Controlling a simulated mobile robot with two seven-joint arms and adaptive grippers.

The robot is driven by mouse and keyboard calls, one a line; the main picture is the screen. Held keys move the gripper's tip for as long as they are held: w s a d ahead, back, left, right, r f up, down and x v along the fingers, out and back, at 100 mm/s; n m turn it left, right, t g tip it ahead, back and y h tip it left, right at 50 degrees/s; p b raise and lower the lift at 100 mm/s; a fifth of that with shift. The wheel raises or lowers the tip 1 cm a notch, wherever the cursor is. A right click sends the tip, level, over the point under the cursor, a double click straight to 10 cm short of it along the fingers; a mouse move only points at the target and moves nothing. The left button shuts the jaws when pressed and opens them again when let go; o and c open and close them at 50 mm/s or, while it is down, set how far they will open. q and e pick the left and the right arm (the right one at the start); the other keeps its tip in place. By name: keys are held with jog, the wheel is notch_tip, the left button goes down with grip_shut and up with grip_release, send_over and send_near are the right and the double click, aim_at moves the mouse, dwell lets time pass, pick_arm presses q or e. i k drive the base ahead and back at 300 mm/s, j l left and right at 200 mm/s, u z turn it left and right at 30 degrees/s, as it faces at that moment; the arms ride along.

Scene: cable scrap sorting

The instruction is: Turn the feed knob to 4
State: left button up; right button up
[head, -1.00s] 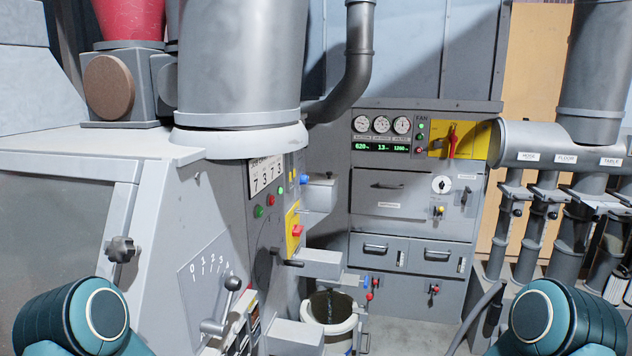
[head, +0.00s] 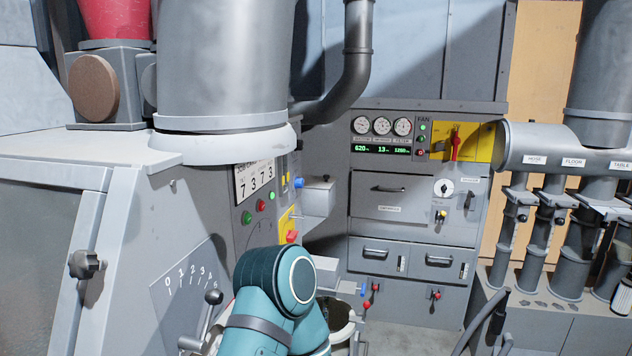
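A lever with a dark ball end (head: 213,297) stands on the grey machine at the lower left. Behind it is a scale plate (head: 170,305) numbered from 0 upward; the lever leans to the high end, but its exact reading is unclear. A white round dial (head: 443,187) with a dark pointer is on the back cabinet; its marks are too small to read. No label reading "feed" is legible, so I cannot tell which control is the feed knob. One of my teal arm links rises at the lower middle, covering part of the machine. Neither gripper is in view.
A dark star-shaped knob (head: 85,264) projects from the left machine. Coloured buttons and a red knob (head: 291,237) on yellow are behind my arm. A red switch handle (head: 455,142) is at the back. A bucket (head: 343,335) stands partly hidden. Labelled pipes (head: 533,160) line the right.

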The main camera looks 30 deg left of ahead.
aim_at(299, 183)
jog(key=i, duration=2.95)
jog(key=i+u, duration=0.15)
jog(key=u, duration=0.25)
jog(key=i+u, duration=0.15)
jog(key=u, duration=0.25)
jog(key=i+l+u, duration=0.1)
jog(key=u, duration=0.3)
jog(key=l, duration=0.1)
